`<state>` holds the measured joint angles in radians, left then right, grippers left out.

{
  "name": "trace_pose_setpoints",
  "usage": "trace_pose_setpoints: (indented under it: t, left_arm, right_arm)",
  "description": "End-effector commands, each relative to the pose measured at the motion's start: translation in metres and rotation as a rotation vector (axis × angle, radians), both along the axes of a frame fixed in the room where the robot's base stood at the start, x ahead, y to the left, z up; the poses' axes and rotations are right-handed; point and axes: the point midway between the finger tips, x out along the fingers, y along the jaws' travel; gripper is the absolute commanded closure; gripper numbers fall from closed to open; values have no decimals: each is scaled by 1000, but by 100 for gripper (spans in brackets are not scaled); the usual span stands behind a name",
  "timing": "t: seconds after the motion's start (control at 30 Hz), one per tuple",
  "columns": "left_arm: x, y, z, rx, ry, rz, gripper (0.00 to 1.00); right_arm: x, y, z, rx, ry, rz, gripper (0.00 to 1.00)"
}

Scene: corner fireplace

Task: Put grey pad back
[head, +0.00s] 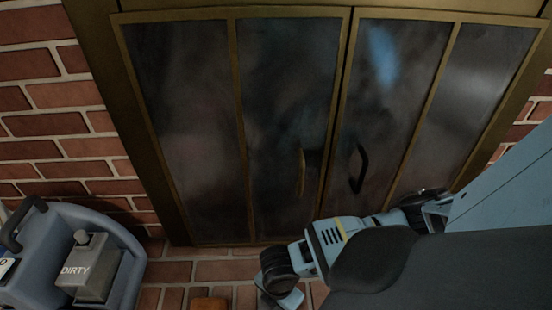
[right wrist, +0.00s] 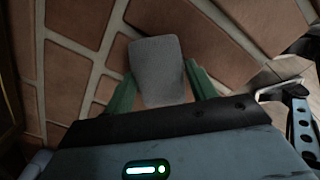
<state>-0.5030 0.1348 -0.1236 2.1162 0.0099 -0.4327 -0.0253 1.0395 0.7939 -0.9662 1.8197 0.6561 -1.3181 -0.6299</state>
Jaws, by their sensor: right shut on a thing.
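The grey pad (right wrist: 157,70) is a pale grey, textured, rounded rectangle in the right wrist view. My right gripper (right wrist: 160,88) is shut on it, with a green finger on each side. Brick paving lies beyond the pad; I cannot tell how far below it is. In the head view my right arm reaches in from the right, with its wrist low in front of the fireplace doors. The pad cannot be made out there. My left gripper is not in view.
A blue-grey caddy (head: 125,245) with a grey container marked DIRTY (head: 88,270) stands at the lower left. Closed, brass-framed fireplace doors (head: 285,110) stand ahead, with brick wall (head: 50,95) at left.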

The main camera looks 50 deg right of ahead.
Motion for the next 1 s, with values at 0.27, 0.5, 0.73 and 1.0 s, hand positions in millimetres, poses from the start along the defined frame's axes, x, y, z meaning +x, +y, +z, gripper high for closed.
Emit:
trace_pose_setpoints:
  t: [0.27, 0.5, 0.73, 1.0]
  left_arm:
    - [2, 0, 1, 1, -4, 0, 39]
    - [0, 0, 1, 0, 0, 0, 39]
    - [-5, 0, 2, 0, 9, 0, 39]
    - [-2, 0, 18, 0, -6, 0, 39]
  right_arm:
    - [0, 0, 0, 0, -2, -1, 62]
    - [0, 0, 0, 0, -2, 0, 22]
    - [0, 0, 0, 0, -2, 0, 22]
    - [1, 0, 31, 2, -6, -1, 22]
